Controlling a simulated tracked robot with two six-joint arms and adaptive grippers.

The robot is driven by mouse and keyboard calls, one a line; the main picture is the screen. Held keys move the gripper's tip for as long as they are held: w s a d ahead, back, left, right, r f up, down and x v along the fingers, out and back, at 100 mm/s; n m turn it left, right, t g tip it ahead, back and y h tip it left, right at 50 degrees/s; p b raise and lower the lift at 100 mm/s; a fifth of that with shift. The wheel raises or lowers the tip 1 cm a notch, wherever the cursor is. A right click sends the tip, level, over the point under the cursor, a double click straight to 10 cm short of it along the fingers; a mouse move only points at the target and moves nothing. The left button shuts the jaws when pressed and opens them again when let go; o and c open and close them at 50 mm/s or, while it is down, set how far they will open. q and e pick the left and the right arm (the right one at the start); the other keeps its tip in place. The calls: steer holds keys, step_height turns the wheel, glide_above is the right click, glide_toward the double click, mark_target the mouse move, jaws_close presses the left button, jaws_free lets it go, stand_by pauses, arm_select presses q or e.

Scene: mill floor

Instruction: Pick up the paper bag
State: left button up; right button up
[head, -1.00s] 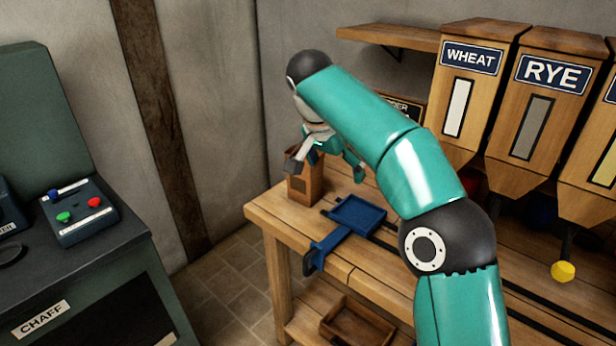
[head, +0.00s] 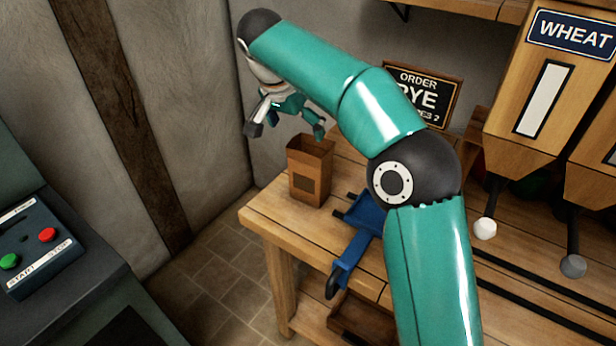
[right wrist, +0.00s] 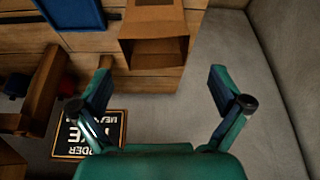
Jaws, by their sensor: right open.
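The paper bag (head: 311,172) is brown, upright and open at the top. It stands on the wooden bench near its left end. It also shows in the right wrist view (right wrist: 153,22), at the top middle, with its dark open mouth towards the camera. My right gripper (head: 287,132) is open and empty, above the bag and a little to its left in the head view. In the right wrist view its two fingers (right wrist: 160,90) are spread wide, with the bag beyond them and not between the tips. My left gripper is not in view.
A blue tray-like slide (head: 362,217) sits on the bench (head: 280,222) just right of the bag. An order sign reading RYE (head: 428,95) stands at the wall behind. The WHEAT bin (head: 545,95) is at the right. A control box (head: 40,245) is at the far left.

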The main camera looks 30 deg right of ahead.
mark_target(309, 155)
steer(key=x, duration=0.8)
steer(key=shift+s+d+b, duration=0.15)
steer(key=shift+d+b, duration=0.15)
steer(key=shift+b, duration=0.1)
steer(key=shift+x, duration=3)
steer(key=shift+s, duration=0.1)
steer(key=c, duration=0.8)
